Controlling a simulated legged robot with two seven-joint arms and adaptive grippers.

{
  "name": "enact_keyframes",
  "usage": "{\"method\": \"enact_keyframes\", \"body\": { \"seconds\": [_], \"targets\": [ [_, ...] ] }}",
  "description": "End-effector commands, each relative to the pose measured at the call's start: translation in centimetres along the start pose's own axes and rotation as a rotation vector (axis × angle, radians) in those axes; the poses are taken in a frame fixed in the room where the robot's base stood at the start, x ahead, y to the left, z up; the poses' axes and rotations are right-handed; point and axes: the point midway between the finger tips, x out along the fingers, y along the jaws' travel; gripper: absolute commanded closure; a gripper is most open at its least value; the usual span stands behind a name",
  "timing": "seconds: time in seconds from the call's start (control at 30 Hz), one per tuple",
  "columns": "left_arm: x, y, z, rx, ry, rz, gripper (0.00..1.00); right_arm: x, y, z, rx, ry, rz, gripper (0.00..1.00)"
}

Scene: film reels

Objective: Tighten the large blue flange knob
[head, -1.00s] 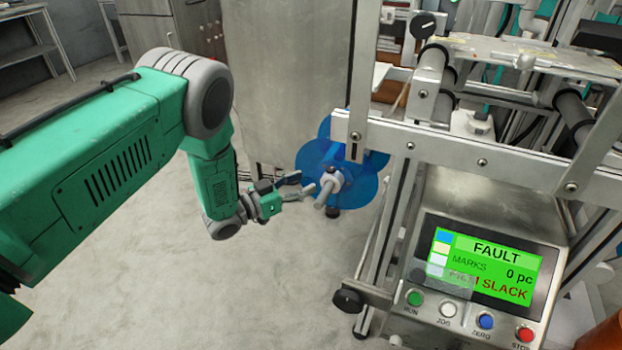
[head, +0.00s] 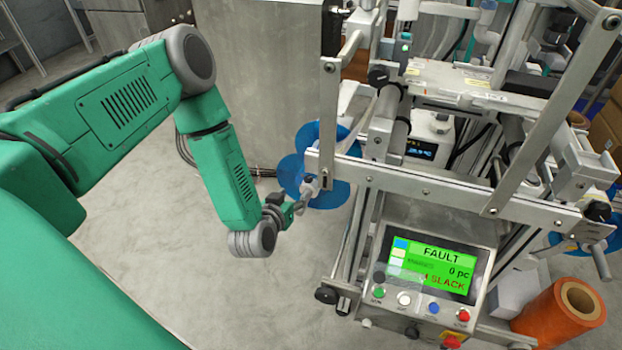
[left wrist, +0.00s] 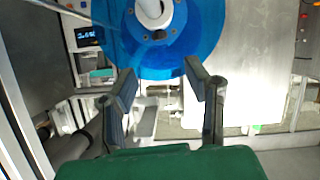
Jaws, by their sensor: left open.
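The large blue flange (head: 333,194) stands at the left end of the machine's metal frame, with a pale grey hub or knob (head: 309,187) at its middle. In the left wrist view the blue flange (left wrist: 190,45) fills the top middle, and its white hub (left wrist: 153,12) is cut off by the top edge. My left gripper (left wrist: 158,78) is open and empty, its two dark fingers pointing at the flange below the hub. In the head view the left gripper (head: 298,206) is small, close beside the hub; contact cannot be told. My right gripper is not in view.
A control panel (head: 430,265) shows FAULT and a partly covered red SLACK line. Metal rails (head: 450,190) lie right of the flange. An orange roll (head: 565,310) stands at lower right. A grey cabinet (head: 255,80) is behind; the floor (head: 190,280) at left is open.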

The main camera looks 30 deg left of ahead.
Motion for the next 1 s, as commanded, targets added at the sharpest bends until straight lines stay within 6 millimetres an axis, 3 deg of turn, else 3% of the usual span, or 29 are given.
{"method": "enact_keyframes", "body": {
  "seconds": [0.3, 0.5, 0.7, 0.97, 1.0],
  "targets": [
    [7.0, -0.1, 0.1, -0.001, 0.005, 0.0, 0.57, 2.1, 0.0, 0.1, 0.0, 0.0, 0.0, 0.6],
    [10.0, 0.0, 0.0, 0.0, 0.004, 0.001, 0.57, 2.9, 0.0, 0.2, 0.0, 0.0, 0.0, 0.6],
    [11.1, 0.0, -0.1, -0.001, 0.003, 0.001, 0.57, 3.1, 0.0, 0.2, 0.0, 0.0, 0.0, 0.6],
    [11.1, 0.0, -0.1, -0.001, 0.003, 0.001, 0.57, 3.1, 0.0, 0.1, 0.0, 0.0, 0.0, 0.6],
    [11.1, 0.0, -0.1, -0.001, 0.003, 0.001, 0.72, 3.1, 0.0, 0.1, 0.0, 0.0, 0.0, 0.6]
  ]
}}
